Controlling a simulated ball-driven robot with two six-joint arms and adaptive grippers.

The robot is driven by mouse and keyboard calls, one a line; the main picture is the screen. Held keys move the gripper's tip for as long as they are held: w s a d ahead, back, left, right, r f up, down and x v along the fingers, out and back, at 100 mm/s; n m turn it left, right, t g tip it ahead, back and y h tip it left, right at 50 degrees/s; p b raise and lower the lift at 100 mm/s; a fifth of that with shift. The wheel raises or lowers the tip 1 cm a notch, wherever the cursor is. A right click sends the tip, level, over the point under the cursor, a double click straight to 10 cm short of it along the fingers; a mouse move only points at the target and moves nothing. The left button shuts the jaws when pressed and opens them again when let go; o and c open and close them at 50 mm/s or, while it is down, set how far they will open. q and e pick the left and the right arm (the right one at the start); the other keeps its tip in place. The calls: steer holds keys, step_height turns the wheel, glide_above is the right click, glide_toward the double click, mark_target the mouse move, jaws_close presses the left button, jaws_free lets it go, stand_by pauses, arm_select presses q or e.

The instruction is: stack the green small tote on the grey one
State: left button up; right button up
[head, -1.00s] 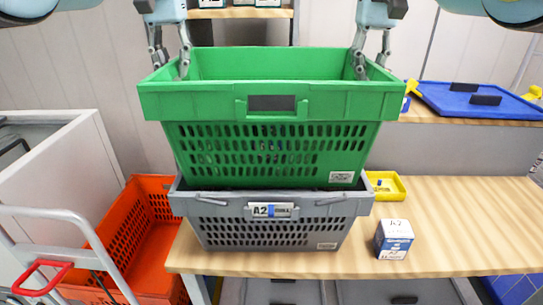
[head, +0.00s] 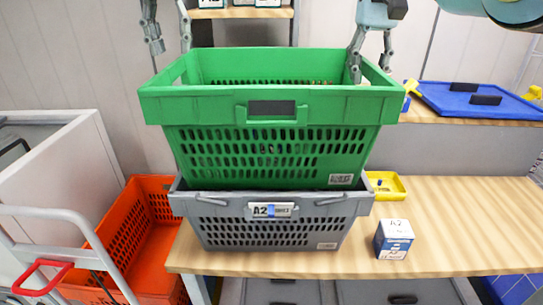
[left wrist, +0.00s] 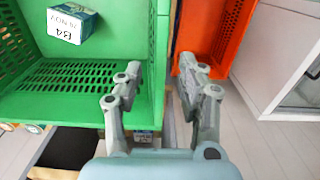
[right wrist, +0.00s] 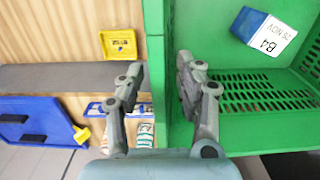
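The green tote (head: 270,104) stands level on top of the grey tote (head: 272,234), its lower edge at the grey rim. The grey tote, labelled A2, rests on the wooden table. My left gripper (head: 170,44) is open and empty at the green tote's left end, its fingertips at or above the rim. The left wrist view shows its fingers apart (left wrist: 166,88). My right gripper (head: 369,66) is open, its fingers on either side of the green right end wall, apart from it in the right wrist view (right wrist: 158,85). A blue-white B4 box (right wrist: 264,36) lies inside the green tote.
A blue-white box (head: 393,239) and a yellow bin (head: 386,186) stand on the table (head: 470,220) right of the totes. An orange tote (head: 150,235) and a trolley handle (head: 60,250) are at left. A blue tray (head: 480,102) lies on the back shelf.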

arm_select(q)
step_height(320, 180, up, 7)
arm_select(e)
step_height(320, 180, up, 12)
stand_by(0.6)
steer(key=shift+w, duration=0.1)
